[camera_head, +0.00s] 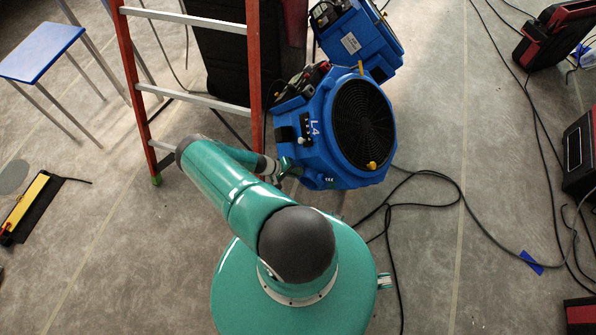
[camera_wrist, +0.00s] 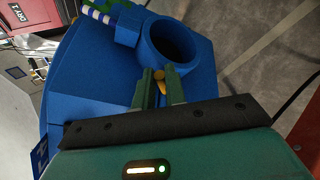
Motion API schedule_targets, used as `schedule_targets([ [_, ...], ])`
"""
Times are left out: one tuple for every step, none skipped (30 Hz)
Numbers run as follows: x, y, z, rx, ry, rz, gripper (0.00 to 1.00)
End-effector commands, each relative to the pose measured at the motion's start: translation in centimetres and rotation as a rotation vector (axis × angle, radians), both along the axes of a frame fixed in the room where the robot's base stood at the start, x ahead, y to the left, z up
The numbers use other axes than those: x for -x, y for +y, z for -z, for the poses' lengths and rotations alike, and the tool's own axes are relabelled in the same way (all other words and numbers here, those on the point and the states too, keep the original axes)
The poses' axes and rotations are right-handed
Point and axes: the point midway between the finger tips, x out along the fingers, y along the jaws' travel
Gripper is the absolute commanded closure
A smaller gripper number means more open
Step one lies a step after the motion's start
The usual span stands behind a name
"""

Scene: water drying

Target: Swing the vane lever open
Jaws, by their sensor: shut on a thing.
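The blue blower (camera_head: 301,157) stands on the floor with a round black grille and the label "L4". In the wrist view its blue casing (camera_wrist: 95,85) and a round open blue collar (camera_wrist: 203,55) fill the middle. A small yellow-orange lever (camera_wrist: 159,74) sits at the near edge of the collar. My gripper (camera_wrist: 159,84) is shut on this lever, with one finger on each side of it. In the head view my gripper (camera_head: 290,168) is at the blower's lower left side, and the lever between its fingers cannot be made out there.
A second blue machine (camera_head: 357,38) stands behind the blower. An orange stepladder (camera_head: 254,60) is close on the left of the blower. Black cables (camera_head: 440,176) loop over the floor on the right. A blue-topped stool (camera_head: 40,50) is far left.

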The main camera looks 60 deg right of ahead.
Motion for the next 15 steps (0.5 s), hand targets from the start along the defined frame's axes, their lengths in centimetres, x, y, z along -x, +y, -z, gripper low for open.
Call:
schedule_targets([
  [-0.3,0.2,0.2,0.034,0.001,0.025,1.00],
  [-0.4,0.2,0.3,0.055,0.002,0.044,1.00],
  [-0.5,0.3,0.5,0.083,0.002,0.069,1.00],
  [-0.6,0.4,0.5,0.104,0.003,0.089,1.00],
  [-0.6,0.4,0.7,0.125,0.002,0.109,1.00],
  [-0.8,0.5,0.8,0.154,0.002,0.134,1.00],
  [-0.8,0.5,0.9,0.174,0.002,0.153,1.00],
  [-0.9,0.6,1.0,0.194,0.003,0.173,1.00],
  [-1.0,0.6,1.1,0.221,0.002,0.199,1.00],
  [-1.1,0.6,1.2,0.241,0.002,0.220,1.00],
  [-1.1,0.6,1.3,0.260,0.003,0.238,1.00],
  [-1.2,0.7,1.4,0.284,0.004,0.260,1.00],
  [-1.3,0.7,1.5,0.299,0.003,0.275,1.00],
  [-1.4,0.7,1.5,0.314,0.004,0.290,1.00],
  [-1.5,0.6,1.6,0.334,0.003,0.306,1.00],
])
